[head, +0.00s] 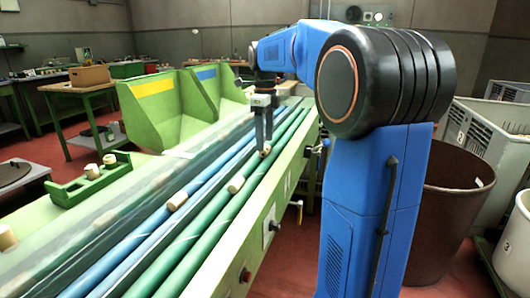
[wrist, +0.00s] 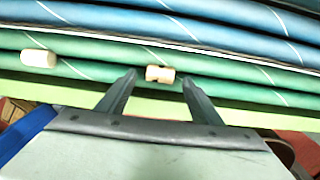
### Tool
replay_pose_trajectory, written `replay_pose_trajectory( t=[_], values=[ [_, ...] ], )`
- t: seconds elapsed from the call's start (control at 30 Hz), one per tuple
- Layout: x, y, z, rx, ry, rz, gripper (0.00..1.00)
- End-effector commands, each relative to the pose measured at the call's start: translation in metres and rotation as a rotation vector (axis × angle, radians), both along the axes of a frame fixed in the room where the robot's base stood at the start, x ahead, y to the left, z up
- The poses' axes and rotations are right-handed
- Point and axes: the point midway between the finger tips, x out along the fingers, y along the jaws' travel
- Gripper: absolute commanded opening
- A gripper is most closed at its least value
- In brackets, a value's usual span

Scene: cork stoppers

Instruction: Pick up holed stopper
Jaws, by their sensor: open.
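A pale cork stopper (wrist: 162,74) lies on the green rollers in the wrist view, with a dark spot near its left end that looks like a hole. It also shows small in the head view (head: 265,152), just below my gripper (head: 263,141). In the wrist view my gripper (wrist: 159,79) is open, with one finger to each side of this stopper and nothing held. A second stopper (wrist: 39,59) lies to the left in the wrist view; no hole shows on it. Whether the fingers are level with the spotted stopper or above it, I cannot tell.
More stoppers lie along the green and blue rollers (head: 150,238), one nearer (head: 236,184) and one on the blue side (head: 177,200). A green holder (head: 92,184) with stoppers stands at the left. Green bins (head: 160,112) stand behind. A light green rail (head: 262,213) edges the rollers.

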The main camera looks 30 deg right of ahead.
Motion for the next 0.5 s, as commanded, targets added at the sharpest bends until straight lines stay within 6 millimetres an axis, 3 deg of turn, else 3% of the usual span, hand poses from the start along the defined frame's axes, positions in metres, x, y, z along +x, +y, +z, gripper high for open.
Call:
replay_pose_trajectory(
  t=[0.2,0.5],
  values=[
    [0.000,0.000,-0.024,0.001,0.001,0.000,0.59],
    [0.000,0.000,-0.027,0.000,0.000,0.000,0.57]
  ],
)
